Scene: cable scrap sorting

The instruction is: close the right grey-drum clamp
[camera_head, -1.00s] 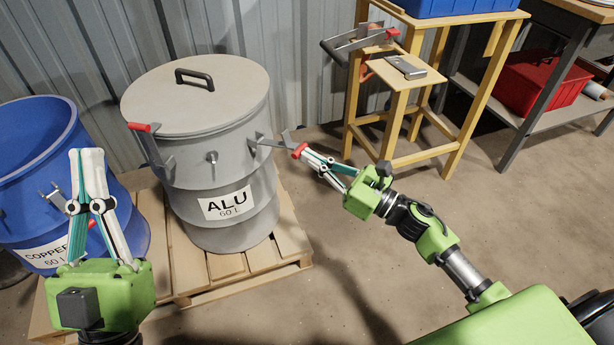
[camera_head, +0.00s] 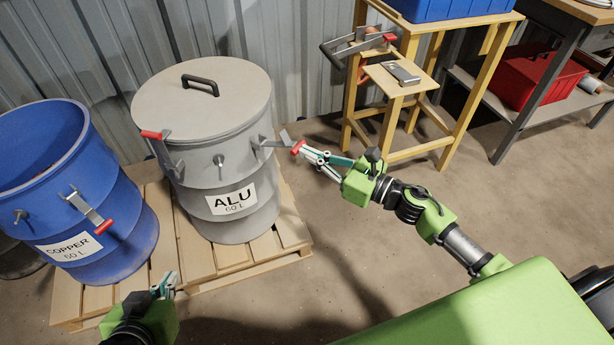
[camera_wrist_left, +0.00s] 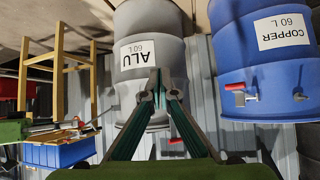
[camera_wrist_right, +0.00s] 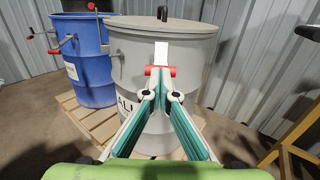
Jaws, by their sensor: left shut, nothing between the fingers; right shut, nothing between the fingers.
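The grey drum (camera_head: 232,168) labelled ALU stands on a pallet with its lid (camera_head: 222,100) on. Its right clamp (camera_head: 270,143) sticks out from the drum's right side, with a red tip (camera_head: 297,147) at the outer end. In the right wrist view the red tip (camera_wrist_right: 160,71) shows just ahead of my fingertips. My right gripper (camera_head: 303,153) is shut and empty beside that tip; I cannot tell whether it touches. My left gripper (camera_head: 168,284) is shut and empty, low in front of the pallet.
A blue drum (camera_head: 90,215) labelled COPPER stands left of the grey drum, its clamp hanging down. The wooden pallet (camera_head: 190,250) lies under them. A wooden stand (camera_head: 400,130) is behind right, with a metal clamp-like part (camera_head: 350,45) on it. The floor (camera_head: 330,240) between is clear.

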